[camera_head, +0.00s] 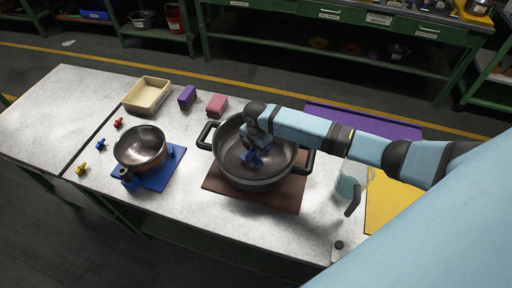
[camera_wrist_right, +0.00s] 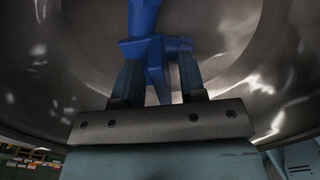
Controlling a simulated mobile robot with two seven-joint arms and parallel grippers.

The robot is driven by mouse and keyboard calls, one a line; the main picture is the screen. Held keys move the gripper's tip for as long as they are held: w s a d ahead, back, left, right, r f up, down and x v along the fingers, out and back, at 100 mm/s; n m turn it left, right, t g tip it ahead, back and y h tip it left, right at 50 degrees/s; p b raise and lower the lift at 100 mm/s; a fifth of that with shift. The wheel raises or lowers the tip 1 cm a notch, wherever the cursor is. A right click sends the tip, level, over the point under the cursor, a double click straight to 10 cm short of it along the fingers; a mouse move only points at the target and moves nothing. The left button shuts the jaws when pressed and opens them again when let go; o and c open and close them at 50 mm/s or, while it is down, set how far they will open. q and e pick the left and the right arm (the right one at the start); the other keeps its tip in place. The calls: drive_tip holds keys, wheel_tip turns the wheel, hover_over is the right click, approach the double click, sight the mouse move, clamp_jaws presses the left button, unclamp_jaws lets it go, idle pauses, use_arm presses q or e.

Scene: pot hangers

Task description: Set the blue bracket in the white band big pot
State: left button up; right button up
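The big pot (camera_head: 223,150) is a wide dark metal pan with two black handles and a paler band low on its outside. It stands on a brown board in the middle of the table. My right gripper (camera_head: 252,150) reaches down into it. The blue bracket (camera_head: 255,161) is at its fingertips, inside the pot. In the right wrist view the bracket (camera_wrist_right: 153,50) fills the gap between the two fingers, with the pot's metal wall (camera_wrist_right: 235,30) around it. Whether the bracket touches the pot bottom is unclear. My left gripper is not in view.
A smaller pot (camera_head: 139,146) sits on a blue board (camera_head: 160,179) at left, near small red, blue and yellow brackets. A beige tray (camera_head: 147,95), purple block (camera_head: 187,97) and pink block (camera_head: 217,105) lie behind. A clear pitcher (camera_head: 351,184) stands right of the big pot.

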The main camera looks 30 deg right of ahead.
wheel_tip(320, 180, up, 12)
drive_tip(key=shift+r+b, duration=0.2)
drive_tip(key=shift+b, duration=0.15)
idle(0.6)
